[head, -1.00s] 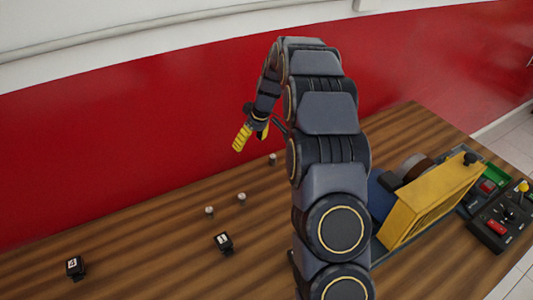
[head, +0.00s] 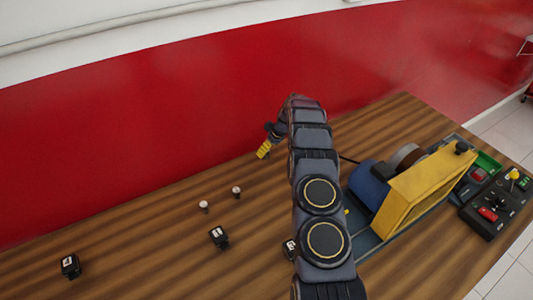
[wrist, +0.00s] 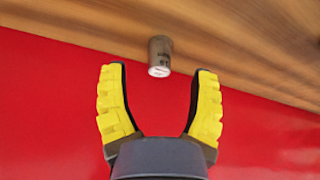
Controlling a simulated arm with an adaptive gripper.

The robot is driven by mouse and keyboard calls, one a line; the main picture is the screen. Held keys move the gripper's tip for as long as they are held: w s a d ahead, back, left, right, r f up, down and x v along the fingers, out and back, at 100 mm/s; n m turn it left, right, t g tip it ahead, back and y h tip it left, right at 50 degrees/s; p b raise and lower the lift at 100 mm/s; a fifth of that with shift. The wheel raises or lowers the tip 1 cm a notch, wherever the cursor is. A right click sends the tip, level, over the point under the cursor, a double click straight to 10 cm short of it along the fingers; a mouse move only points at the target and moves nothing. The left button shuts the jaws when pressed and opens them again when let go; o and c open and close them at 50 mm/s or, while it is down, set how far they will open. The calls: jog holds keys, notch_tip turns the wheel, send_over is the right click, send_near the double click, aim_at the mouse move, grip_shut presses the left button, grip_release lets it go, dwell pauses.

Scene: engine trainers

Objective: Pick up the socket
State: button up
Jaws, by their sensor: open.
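The socket (wrist: 160,50) is a small grey-brown metal cylinder with dark markings and a pale end face. In the wrist view it stands on the wooden table just beyond my fingertips, centred between them and not touched. My gripper (wrist: 160,80) is open and empty, with yellow padded fingers on both sides. In the head view my gripper (head: 264,150) is over the back of the table near the red wall, with one yellow finger clearly visible. The socket is hidden behind my arm there.
Two small pale-topped pieces (head: 203,206) (head: 236,192) stand on the table (head: 130,240) left of my arm. Black numbered blocks (head: 219,237) (head: 70,266) lie nearer. A yellow-and-blue engine trainer (head: 420,195) and a control box (head: 495,215) occupy the right. The red wall (head: 130,130) is close behind.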

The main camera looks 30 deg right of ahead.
aim_at(267, 153)
jog(key=x, duration=0.3)
jog(key=shift+d+f, duration=0.1)
jog(key=shift+f, duration=0.2)
jog(key=shift+s, duration=0.1)
grip_shut()
